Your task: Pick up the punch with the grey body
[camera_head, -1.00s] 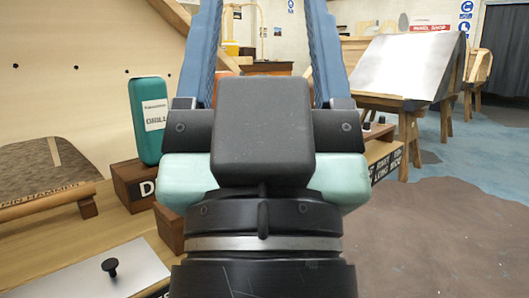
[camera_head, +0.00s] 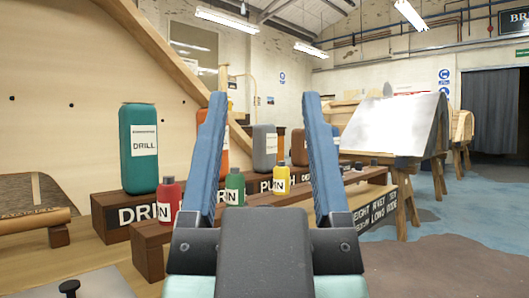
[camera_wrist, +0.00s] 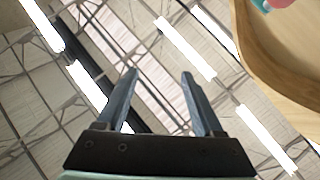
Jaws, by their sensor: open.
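A grey body (camera_head: 264,147) with a pale label stands upright on a wooden block whose sign reads "PU…H", in the head view between my finger pads. I cannot read either label. My gripper (camera_head: 265,97) is open and empty, its blue fingers pointing up in front of the row and apart from it. In the wrist view my gripper (camera_wrist: 159,73) faces the ceiling, and neither grey body shows there.
A tall teal drill body (camera_head: 138,150) stands on the left. Small red (camera_head: 169,198), green (camera_head: 235,187) and yellow (camera_head: 281,181) bottles stand in front of the row. An orange body is partly hidden by my left finger. A sloped metal-topped stand (camera_head: 390,125) is at right.

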